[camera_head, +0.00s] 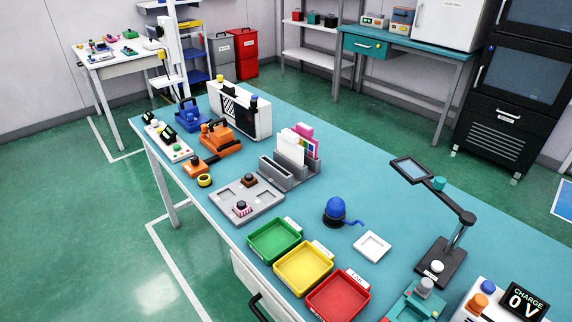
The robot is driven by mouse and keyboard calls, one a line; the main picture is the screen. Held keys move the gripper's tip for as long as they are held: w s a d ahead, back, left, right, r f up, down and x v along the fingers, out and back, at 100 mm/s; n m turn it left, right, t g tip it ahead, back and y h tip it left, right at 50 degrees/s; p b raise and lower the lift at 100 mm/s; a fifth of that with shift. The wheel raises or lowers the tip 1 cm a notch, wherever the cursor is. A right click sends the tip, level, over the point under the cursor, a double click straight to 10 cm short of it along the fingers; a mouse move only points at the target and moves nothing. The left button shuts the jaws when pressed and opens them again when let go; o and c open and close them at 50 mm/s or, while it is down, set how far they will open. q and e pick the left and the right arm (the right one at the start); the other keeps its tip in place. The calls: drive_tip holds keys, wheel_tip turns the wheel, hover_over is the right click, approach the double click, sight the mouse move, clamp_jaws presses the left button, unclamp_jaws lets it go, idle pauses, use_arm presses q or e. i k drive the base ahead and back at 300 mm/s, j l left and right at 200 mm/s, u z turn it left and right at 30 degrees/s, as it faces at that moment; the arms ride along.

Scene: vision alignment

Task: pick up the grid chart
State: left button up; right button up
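A grey slotted rack (289,176) on the teal workbench holds several upright cards. A plain white card (290,148) faces front, a card with coloured patches (311,147) is beside it, and a pink-topped piece (304,130) stands behind. I cannot tell which card, if any, is the grid chart; no grid lines are clear on them. A white box (253,122) farther back carries a dark patterned panel (229,105), too small to read surely. Neither of my grippers is in view.
Green (274,240), yellow (303,268) and red trays (338,299) line the workbench's front edge (220,222). A grey fixture plate (245,203) lies before the rack. A blue round device (335,209), white square dish (371,246) and magnifier arm (446,205) stand right. Orange tools (220,138) stand left.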

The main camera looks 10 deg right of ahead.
sight(228, 105)
drive_tip(key=i+j+z, duration=0.1)
drive_tip(key=j+z, duration=0.15)
drive_tip(key=z, duration=0.25)
drive_tip(key=j+z, duration=0.65)
drive_tip(key=j, duration=0.7)
drive_tip(key=j+z, duration=0.25)
drive_tip(key=j, duration=0.7)
drive_tip(key=k+j+z, duration=0.2)
drive_tip(key=j, duration=0.7)
drive_tip(key=i, duration=0.1)
